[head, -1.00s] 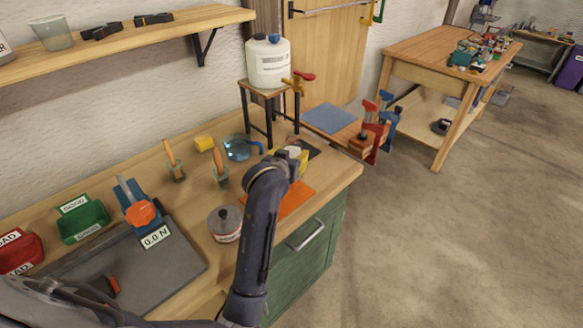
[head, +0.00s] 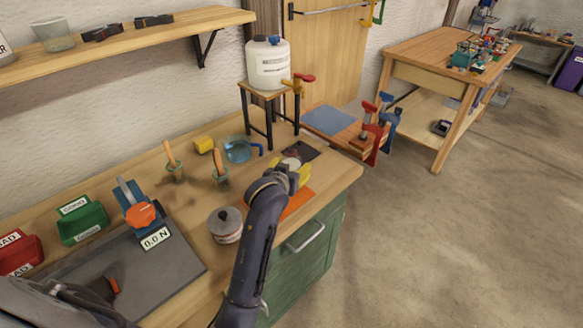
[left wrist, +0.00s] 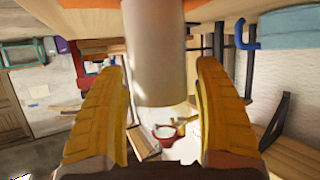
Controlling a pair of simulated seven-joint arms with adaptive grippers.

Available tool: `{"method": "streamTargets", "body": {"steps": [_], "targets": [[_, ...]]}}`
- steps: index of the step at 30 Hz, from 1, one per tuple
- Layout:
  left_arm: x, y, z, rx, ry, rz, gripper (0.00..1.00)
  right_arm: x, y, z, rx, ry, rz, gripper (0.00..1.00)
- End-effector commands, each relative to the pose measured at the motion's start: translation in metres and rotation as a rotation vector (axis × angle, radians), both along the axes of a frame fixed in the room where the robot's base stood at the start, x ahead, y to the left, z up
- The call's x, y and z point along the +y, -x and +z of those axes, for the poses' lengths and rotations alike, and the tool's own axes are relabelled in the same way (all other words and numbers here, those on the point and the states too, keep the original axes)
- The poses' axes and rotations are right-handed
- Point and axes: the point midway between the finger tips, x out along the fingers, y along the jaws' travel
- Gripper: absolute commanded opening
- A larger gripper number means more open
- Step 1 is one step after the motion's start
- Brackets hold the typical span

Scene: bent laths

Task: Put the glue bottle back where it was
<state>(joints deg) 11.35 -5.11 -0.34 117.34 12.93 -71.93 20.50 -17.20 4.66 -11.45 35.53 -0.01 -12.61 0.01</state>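The glue bottle appears as a pale, plain cylinder (left wrist: 157,60) between the yellow fingers of my left gripper (left wrist: 160,75) in the left wrist view. The fingers flank it closely and look shut on it. In the head view the left gripper (head: 299,176) is over the front right of the bench, by the orange mat (head: 298,203). A whitish round top (head: 291,162) shows at the fingers; the arm hides the rest. Whether the bottle touches the surface below cannot be told. A dark mat (head: 303,150) lies just behind. My right gripper is not in view.
A blue-handled jug (head: 238,150), two green pots with wooden-handled tools (head: 220,175), a yellow roll (head: 203,145) and a grey tin (head: 225,224) stand left of the gripper. A stand with a white canister (head: 267,65) rises behind. The bench's right edge is close.

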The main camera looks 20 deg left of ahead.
Motion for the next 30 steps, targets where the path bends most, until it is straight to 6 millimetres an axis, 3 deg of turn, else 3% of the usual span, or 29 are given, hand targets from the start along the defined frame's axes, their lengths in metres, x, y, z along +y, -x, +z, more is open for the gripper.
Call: {"method": "streamTargets", "body": {"steps": [11, 24, 30], "targets": [[0.0, 0.002, 0.004, -0.001, 0.001, -0.001, 0.74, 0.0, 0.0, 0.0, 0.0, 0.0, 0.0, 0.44], [-0.003, 0.054, 0.026, -0.001, 0.001, -0.001, 0.74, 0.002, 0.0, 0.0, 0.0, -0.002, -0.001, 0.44], [-0.004, 0.067, 0.03, 0.0, 0.0, 0.0, 0.74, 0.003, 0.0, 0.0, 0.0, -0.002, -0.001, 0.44]]}}
